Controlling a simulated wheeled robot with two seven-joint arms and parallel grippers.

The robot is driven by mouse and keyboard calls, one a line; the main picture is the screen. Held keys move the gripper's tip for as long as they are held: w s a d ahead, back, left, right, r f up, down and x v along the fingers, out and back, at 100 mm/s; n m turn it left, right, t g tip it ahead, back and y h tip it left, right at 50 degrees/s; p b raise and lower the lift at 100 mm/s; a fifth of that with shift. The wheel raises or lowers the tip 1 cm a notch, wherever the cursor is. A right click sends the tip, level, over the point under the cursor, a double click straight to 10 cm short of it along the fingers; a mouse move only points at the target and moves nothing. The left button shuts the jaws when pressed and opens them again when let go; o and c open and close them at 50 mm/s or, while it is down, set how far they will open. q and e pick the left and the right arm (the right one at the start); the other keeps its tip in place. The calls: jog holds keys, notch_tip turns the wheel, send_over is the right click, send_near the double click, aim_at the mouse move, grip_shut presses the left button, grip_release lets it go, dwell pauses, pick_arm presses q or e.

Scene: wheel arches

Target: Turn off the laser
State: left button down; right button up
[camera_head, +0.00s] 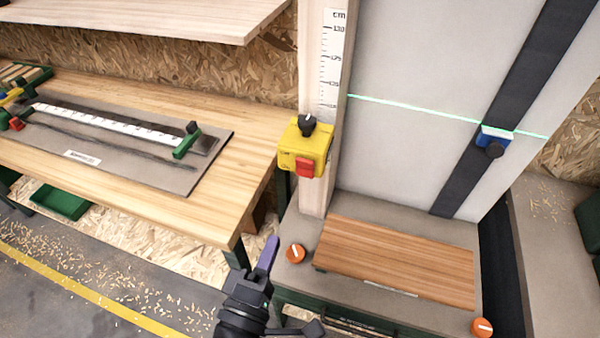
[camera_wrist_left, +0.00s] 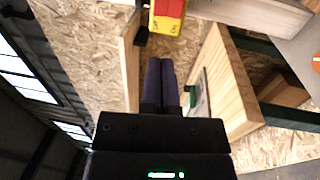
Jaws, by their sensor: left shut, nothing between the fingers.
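The yellow laser box (camera_head: 290,158) is mounted on an upright wooden post with a cm scale. It has a black knob (camera_head: 307,125) on top and a red switch (camera_head: 305,167) low on its front. A green laser line (camera_head: 410,112) runs across the pale panel, so the laser is lit. My left gripper (camera_head: 271,246) is shut and empty, below and slightly left of the box, apart from it. In the left wrist view the purple fingers (camera_wrist_left: 160,72) are together, pointing toward the yellow box (camera_wrist_left: 164,24) with its red part at the top edge. My right gripper is not in view.
A wooden board (camera_head: 395,262) lies on the bench below the panel, with orange knobs (camera_head: 296,253) (camera_head: 481,327) near it. A blue slider (camera_head: 494,137) sits on a black rail. A workbench (camera_head: 222,190) with a ruler jig stands left.

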aim_at(304, 164)
pick_arm(q)
jog(key=x, duration=1.3)
jog(key=shift+w+d, duration=0.1)
jog(key=shift+w, duration=0.25)
jog(key=shift+w+r, duration=0.1)
jog(key=shift+w+r, duration=0.1)
